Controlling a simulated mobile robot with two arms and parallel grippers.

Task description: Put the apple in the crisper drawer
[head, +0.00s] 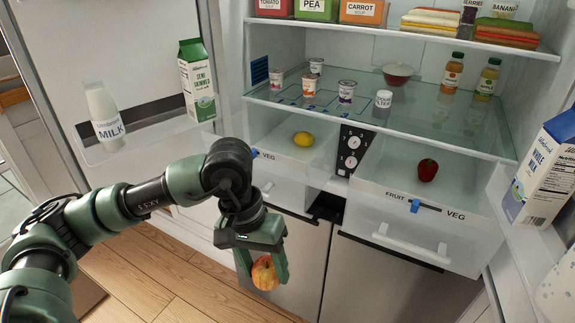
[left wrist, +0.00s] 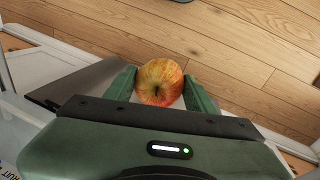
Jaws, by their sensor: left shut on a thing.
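My left gripper (head: 263,265) is shut on the apple (head: 265,274), which is red and yellow. It holds the apple in front of the fridge, lower than the drawers. In the left wrist view the apple (left wrist: 160,82) sits between the two green fingers, above the wooden floor. Two clear crisper drawers show in the fridge. The left drawer (head: 274,179), marked VEG, has a lemon (head: 303,138) in it. My right gripper is not in view.
A glass shelf (head: 440,135) with yogurt cups, a bowl and bottles lies above the drawers. The open left door (head: 120,40) holds milk (head: 104,116) and a carton (head: 197,80). A whole milk carton (head: 541,168) stands in the right door. Wooden floor lies below.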

